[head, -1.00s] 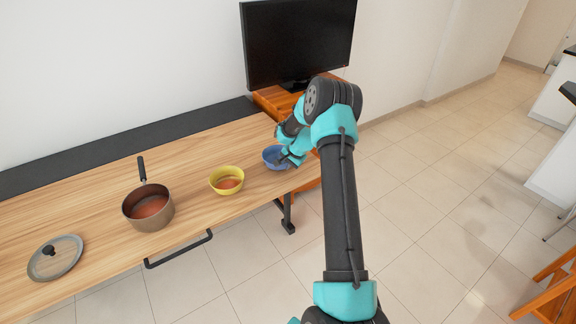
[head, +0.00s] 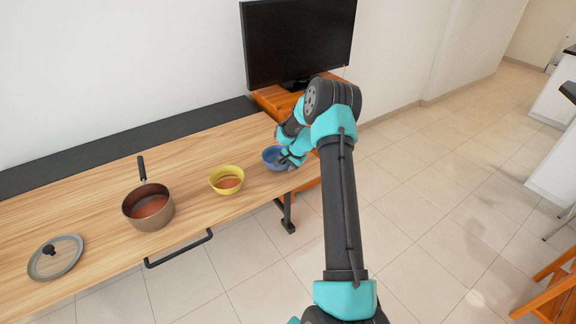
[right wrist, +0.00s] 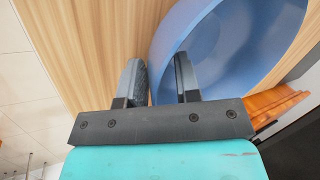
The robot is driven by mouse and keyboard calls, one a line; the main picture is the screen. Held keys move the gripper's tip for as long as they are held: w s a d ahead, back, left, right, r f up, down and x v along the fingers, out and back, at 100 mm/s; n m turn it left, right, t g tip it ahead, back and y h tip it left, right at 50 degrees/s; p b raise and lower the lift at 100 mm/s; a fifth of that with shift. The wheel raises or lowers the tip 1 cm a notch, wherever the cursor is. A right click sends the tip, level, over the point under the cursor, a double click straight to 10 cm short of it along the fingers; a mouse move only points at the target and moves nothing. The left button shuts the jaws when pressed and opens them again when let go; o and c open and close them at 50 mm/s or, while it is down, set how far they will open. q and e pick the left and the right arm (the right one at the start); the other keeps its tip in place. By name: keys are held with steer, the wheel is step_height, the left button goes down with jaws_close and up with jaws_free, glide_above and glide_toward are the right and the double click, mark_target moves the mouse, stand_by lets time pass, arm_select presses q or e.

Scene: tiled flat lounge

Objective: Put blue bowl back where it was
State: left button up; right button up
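The blue bowl (head: 269,159) stands on the wooden table at its right end. It fills the upper right of the right wrist view (right wrist: 235,50). My right gripper (head: 287,158) is at the bowl's right side in the head view. In the right wrist view my right gripper (right wrist: 160,80) has its two fingers apart, one outside the bowl and one inside, with the bowl's wall between them. I see no clear grip on the wall. My left gripper is not in view.
A yellow bowl (head: 227,181) with reddish contents stands left of the blue bowl. A brown saucepan (head: 146,222) and a glass lid (head: 63,262) are further left on the wooden table (head: 95,195). A television (head: 298,45) stands behind on an orange-brown wooden cabinet (head: 268,98).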

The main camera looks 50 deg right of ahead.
steer(key=v, duration=1.2)
stand_by(0.4)
